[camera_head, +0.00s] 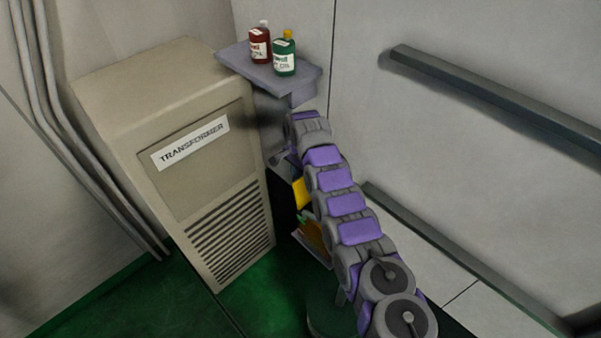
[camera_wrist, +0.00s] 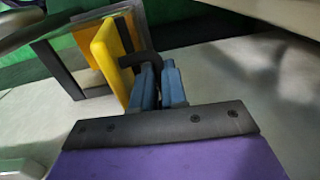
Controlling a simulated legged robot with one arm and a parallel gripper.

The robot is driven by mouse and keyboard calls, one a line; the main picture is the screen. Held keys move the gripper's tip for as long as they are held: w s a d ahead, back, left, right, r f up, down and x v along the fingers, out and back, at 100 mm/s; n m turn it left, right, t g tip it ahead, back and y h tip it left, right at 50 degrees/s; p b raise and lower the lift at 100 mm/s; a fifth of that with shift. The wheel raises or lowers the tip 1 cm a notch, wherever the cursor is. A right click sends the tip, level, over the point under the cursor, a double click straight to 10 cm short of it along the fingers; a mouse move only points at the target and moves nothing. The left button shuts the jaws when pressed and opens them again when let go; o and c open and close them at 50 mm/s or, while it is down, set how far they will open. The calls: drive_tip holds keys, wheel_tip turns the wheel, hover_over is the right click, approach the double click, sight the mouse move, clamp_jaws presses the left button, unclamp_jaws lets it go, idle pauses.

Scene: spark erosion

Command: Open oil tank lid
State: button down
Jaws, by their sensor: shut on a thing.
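The yellow lid (camera_wrist: 108,58) stands as a thick slab at the edge of a grey box-like tank (camera_wrist: 62,70) in the wrist view. A dark hooked handle (camera_wrist: 140,59) sticks out from the lid. My gripper (camera_wrist: 160,72), with blue fingers, is shut on this handle. In the head view a yellow part of the lid (camera_head: 301,193) shows beside my purple and grey arm. My arm hides most of the tank and handle there, and I cannot make out the fingertips. How far the lid stands open is unclear.
A beige transformer cabinet (camera_head: 160,120) stands close left of my arm. A grey shelf (camera_head: 262,72) holds a red bottle (camera_head: 260,46) and a green bottle (camera_head: 284,57). Rails (camera_head: 490,95) run along the right wall. Green floor (camera_head: 110,300) is clear at the lower left.

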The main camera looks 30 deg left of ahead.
drive_tip(key=c, duration=1.6)
unclamp_jaws()
drive_tip(key=shift+s+a, duration=0.2)
drive_tip(key=shift+a, duration=0.35)
drive_tip(key=o, duration=0.4)
drive_tip(key=shift+w+a+f, duration=0.15)
drive_tip(key=shift+a+f, duration=0.2)
drive_tip(key=shift+a, duration=0.15)
drive_tip(key=shift+o, duration=0.2)
drive_tip(key=shift+d+r, duration=0.15)
drive_tip(key=shift+d, duration=0.15)
drive_tip(key=shift+w+d+r, duration=0.1)
drive_tip(key=shift+d, duration=0.1)
drive_tip(key=shift+d, duration=0.2)
